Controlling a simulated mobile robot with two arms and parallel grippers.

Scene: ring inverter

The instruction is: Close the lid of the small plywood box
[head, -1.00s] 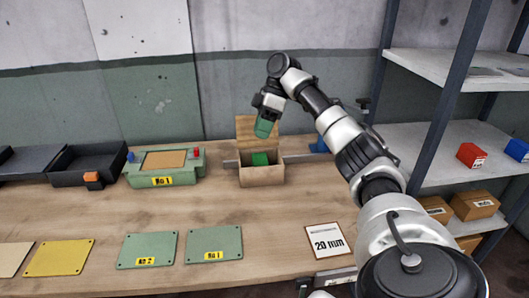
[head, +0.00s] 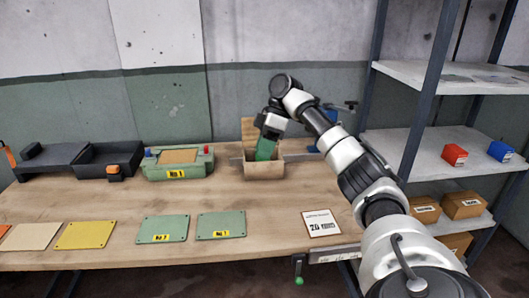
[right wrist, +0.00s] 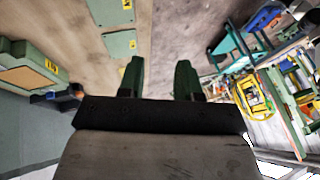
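The small plywood box (head: 265,172) stands on the workbench towards the back in the head view. Its lid (head: 248,128) is up, standing at the back edge. My right gripper (head: 264,152), with green fingers, points down over the box opening, in front of the lid, and covers part of both. I cannot tell whether it touches the box or lid. In the right wrist view the two fingers (right wrist: 160,78) are apart with nothing between them. The box does not show in that view. The box's inside is mostly hidden. My left gripper is not in view.
A green device (head: 178,163) stands left of the box, with black trays (head: 110,157) further left. Green plates (head: 221,224), a yellow plate (head: 86,235) and a card (head: 321,223) lie along the front. Shelves (head: 435,152) stand at the right. The middle bench is clear.

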